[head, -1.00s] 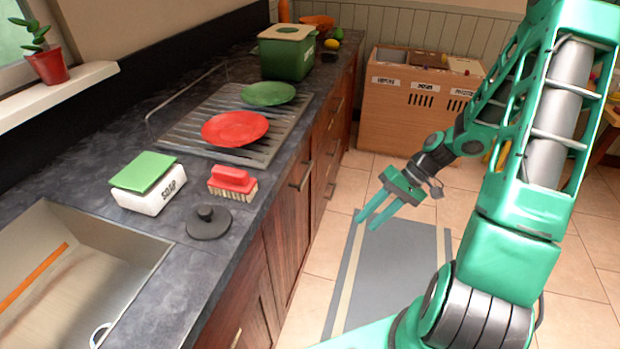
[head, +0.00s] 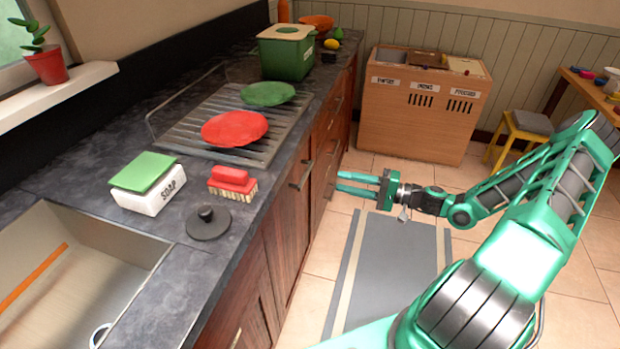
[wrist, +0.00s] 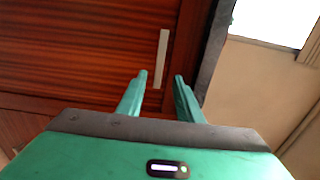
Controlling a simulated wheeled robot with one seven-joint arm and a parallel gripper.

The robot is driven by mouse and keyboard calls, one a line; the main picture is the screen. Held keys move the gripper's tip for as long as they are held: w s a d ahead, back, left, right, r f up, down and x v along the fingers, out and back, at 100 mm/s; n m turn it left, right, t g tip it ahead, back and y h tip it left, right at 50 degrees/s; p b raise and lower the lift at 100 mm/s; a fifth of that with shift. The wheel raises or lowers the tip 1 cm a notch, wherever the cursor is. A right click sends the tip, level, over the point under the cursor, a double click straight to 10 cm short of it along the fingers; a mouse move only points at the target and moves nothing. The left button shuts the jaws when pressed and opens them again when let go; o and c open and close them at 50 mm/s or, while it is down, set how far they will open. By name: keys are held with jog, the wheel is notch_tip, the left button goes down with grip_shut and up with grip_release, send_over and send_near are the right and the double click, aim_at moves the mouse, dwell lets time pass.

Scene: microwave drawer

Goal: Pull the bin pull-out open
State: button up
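The wooden cabinet fronts under the counter have metal bar handles; one handle (head: 302,176) is left of my gripper in the head view. I cannot tell for sure which front is the bin pull-out. My gripper (head: 338,183) is open and empty, its fingers pointing left at the fronts. In the wrist view, my gripper (wrist: 160,77) faces a closed wooden front (wrist: 80,50). A pale bar handle (wrist: 163,58) shows ahead, lined up with the gap between the fingertips. It appears beyond the tips, and I see no contact.
The dark countertop edge (wrist: 216,55) runs along the right of the handle in the wrist view. A wooden sorting bin (head: 420,115) stands against the far wall, with a stool (head: 525,130) to its right. A grey mat (head: 390,275) lies on the open floor.

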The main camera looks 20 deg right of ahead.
jog(key=x, duration=1)
jog(key=shift+a, duration=0.25)
jog(key=shift+w, duration=0.1)
